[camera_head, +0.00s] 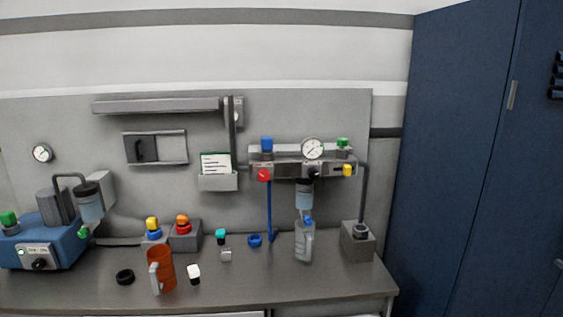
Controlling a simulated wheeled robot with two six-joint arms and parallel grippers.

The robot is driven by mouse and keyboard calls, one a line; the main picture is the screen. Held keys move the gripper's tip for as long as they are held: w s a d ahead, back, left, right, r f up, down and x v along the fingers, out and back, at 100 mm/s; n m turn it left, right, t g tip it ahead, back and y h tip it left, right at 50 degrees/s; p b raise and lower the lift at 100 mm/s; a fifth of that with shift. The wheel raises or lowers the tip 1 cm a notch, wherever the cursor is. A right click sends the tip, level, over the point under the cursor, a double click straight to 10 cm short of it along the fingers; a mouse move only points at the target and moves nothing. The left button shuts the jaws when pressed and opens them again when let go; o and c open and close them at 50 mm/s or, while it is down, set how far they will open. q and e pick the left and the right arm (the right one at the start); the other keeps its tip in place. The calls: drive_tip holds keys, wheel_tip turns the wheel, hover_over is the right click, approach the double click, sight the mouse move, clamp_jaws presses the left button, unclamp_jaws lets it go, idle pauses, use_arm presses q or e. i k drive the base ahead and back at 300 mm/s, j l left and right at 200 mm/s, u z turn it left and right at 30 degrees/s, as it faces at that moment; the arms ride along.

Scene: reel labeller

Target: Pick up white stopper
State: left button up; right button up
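A small stopper with a white top and a dark lower part (194,273) stands on the grey bench, just right of an orange mug (164,271). It is close to the mug, and nothing covers it. Neither of my grippers shows in the head view.
The grey bench (335,289) also holds a black ring (125,276), a teal-topped stopper (221,237), a small grey block (226,254), a blue ring (255,240) and a clear bottle (304,243). A blue machine (58,243) stands left. A dark blue cabinet (455,150) stands right.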

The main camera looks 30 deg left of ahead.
sight(192, 270)
drive_tip(key=u, duration=1.45)
